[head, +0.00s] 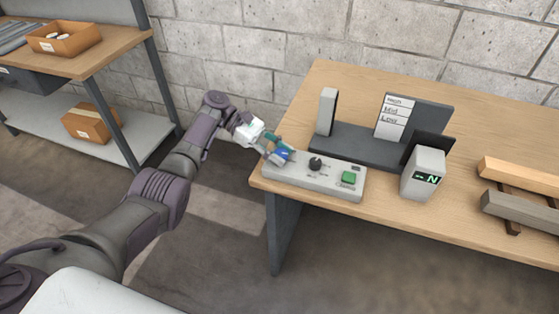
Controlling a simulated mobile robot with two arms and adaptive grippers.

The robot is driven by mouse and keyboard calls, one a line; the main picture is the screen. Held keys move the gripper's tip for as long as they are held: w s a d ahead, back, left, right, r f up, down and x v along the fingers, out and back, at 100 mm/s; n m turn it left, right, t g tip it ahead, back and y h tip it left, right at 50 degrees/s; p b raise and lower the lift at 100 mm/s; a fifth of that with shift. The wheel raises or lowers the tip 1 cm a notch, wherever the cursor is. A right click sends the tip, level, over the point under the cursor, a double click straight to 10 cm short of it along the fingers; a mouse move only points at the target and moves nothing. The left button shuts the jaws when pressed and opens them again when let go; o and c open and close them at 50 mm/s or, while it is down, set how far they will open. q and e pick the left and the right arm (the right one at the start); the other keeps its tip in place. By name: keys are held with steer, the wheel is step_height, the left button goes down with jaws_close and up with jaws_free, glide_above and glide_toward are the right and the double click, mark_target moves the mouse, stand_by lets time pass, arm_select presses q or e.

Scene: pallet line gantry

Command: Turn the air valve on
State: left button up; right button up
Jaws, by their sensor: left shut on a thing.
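A grey control panel (333,188) lies along the front left edge of the wooden table. The blue air valve handle (283,155) is at the panel's left end. My left gripper (279,152) reaches in from the left and is shut on the blue handle; its fingers hide part of it. Right of the handle, the panel has a black round knob (315,164) and a green button (348,178). I cannot tell from this view how far the valve is turned. My right gripper is not in view.
Behind the panel stands a dark grey fixture (350,148) with an upright post (327,111) and a white label card (393,118). A grey display box (423,173) is right of the panel. Wooden beams (520,176) lie at the right. A shelf bench (105,60) stands at upper left.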

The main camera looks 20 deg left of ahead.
mark_target(280, 153)
arm_select(q)
steer(key=shift+f+m+g+b, duration=0.15)
steer(key=shift+m+g+b, duration=0.35)
steer(key=shift+b, duration=0.1)
steer(key=shift+s, duration=0.1)
steer(key=o, duration=1.2)
steer(key=shift+d, duration=0.1)
steer(key=shift+c, duration=0.2)
steer(key=shift+r, duration=0.2)
step_height(280, 153, up, 10)
steer(key=shift+f, duration=0.15)
